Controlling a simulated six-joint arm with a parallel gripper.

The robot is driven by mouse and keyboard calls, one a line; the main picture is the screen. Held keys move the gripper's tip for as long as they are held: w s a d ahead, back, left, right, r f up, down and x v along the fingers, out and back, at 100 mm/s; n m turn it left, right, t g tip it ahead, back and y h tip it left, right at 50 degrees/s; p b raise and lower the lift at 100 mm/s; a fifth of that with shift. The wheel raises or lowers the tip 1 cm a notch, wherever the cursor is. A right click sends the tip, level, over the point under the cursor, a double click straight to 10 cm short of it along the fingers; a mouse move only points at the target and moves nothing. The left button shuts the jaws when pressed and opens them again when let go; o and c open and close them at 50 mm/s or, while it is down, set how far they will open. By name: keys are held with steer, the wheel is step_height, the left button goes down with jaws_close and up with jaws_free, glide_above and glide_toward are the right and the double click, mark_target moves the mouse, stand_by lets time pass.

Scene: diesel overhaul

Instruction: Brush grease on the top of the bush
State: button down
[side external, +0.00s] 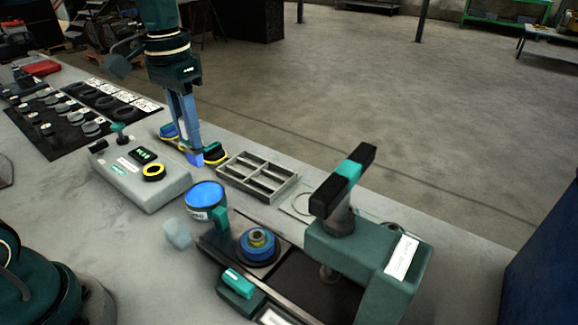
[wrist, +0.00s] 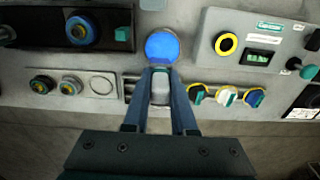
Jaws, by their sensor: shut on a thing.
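The bush (side external: 258,238), a small brass-coloured ring, stands on a round blue holder in the dark press bed; it also shows at the upper left of the wrist view (wrist: 78,29). My gripper (side external: 192,152) is above the bench, beyond the blue-topped pot and away from the bush. In the wrist view my gripper (wrist: 160,72) is shut on a grey piece (wrist: 160,92), apparently the brush. Its full shape is hidden by the fingers. A round pot with a bright blue top, apparently grease (side external: 205,193), stands between my gripper and the bush; it appears ahead of the fingertips in the wrist view (wrist: 161,46).
A teal press (side external: 365,255) with a black-ended handle (side external: 343,180) stands right of the bush. A grey compartment tray (side external: 258,180) lies right of my gripper. A control box (side external: 140,180) stands left. Yellow-ringed items (wrist: 227,97) sit close beside my fingers.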

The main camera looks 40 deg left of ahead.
steer(key=s+d+r, duration=0.2)
steer(key=s, duration=0.3)
steer(key=shift+w+d+f+m, duration=0.45)
steer(key=shift+d+f+m, duration=0.8)
steer(key=shift+d, duration=1.05)
steer(key=shift+w+d+f+m, duration=0.45)
steer(key=shift+d+f+m, duration=0.4)
steer(key=shift+d+m, duration=1.2)
steer(key=shift+w+d+f+m, duration=0.45)
steer(key=shift+d+f+m, duration=0.65)
steer(key=shift+d, duration=1.5)
steer(key=shift+f, duration=0.55)
steer(key=shift+s, duration=0.1)
steer(key=shift+s, duration=0.4)
steer(key=shift+w, duration=0.15)
steer(key=shift+w, duration=0.8)
